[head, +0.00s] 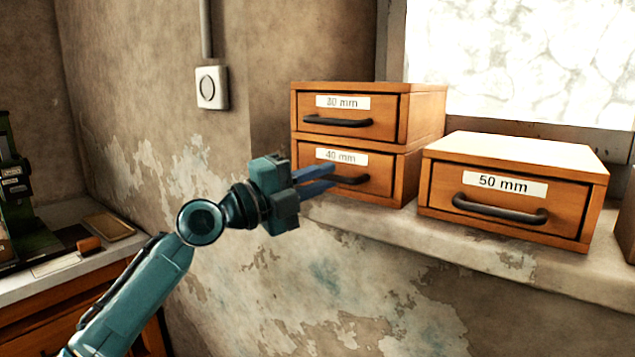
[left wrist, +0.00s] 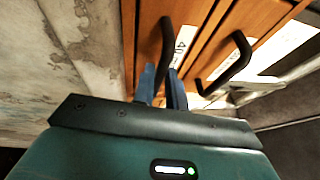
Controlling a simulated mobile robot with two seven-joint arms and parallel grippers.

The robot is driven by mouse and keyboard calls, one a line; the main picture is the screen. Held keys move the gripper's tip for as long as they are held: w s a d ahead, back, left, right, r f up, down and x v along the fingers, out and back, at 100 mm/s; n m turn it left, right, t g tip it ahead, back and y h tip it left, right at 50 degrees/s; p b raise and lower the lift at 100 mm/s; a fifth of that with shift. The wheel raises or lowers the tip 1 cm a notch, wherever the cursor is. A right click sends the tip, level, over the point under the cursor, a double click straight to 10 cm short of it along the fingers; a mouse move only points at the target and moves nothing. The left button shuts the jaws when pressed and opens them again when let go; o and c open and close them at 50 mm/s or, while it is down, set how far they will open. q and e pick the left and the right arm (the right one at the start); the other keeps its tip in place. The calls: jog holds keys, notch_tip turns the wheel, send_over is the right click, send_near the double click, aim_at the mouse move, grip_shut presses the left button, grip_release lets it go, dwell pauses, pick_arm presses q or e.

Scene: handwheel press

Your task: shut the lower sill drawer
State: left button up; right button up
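The lower sill drawer, labelled 40 mm (head: 309,160), is the bottom one of two stacked wooden drawers on the window sill. Its front looks flush or nearly flush with its casing. Its dark bar handle (head: 356,180) is partly covered by my fingers; the handle also shows in the left wrist view (left wrist: 166,36). My left gripper (head: 334,177) is at the left part of this handle, its two blue fingers apart with a small gap. In the left wrist view the fingers (left wrist: 163,82) lie either side of the handle's near end; contact cannot be told. My right gripper is out of view.
The upper drawer (head: 381,106) sits directly above, with its own handle (head: 338,121). A 50 mm drawer box (head: 516,151) stands to the right on the sill (head: 400,229). A wall switch (head: 211,88) is at left. A bench (head: 50,281) stands lower left.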

pick_arm(q)
jog(key=shift+o, duration=0.8)
jog(key=shift+w+d, duration=0.1)
jog(key=shift+d, duration=0.05)
jog(key=shift+o, duration=1.1)
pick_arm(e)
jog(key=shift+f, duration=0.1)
